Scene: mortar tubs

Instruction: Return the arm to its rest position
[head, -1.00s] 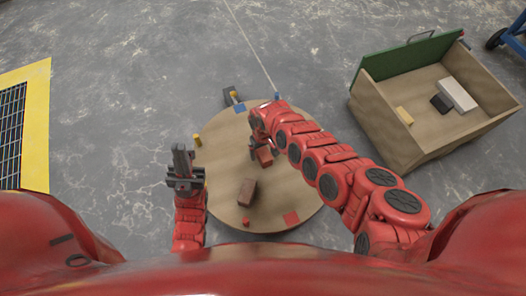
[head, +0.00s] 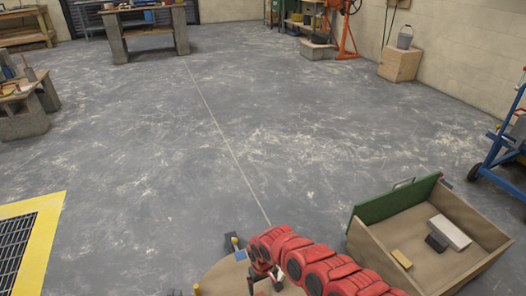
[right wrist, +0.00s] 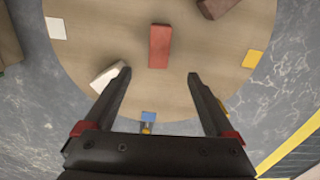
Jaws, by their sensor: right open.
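My right arm reaches from the bottom right of the head view over the round wooden table (head: 222,280). My right gripper (head: 264,283) is at its end, low in that view. In the right wrist view the right gripper (right wrist: 158,74) is open, with nothing held between its fingers. A red block (right wrist: 159,46) lies on the table (right wrist: 130,30) just beyond the fingertips. A white block (right wrist: 104,77) lies beside the left finger; I cannot tell whether they touch.
An open wooden box (head: 400,243) with a green flap and several blocks stands right of the arm. A brown block (right wrist: 216,6), a yellow patch (right wrist: 252,59) and a blue patch (right wrist: 148,116) are on the table.

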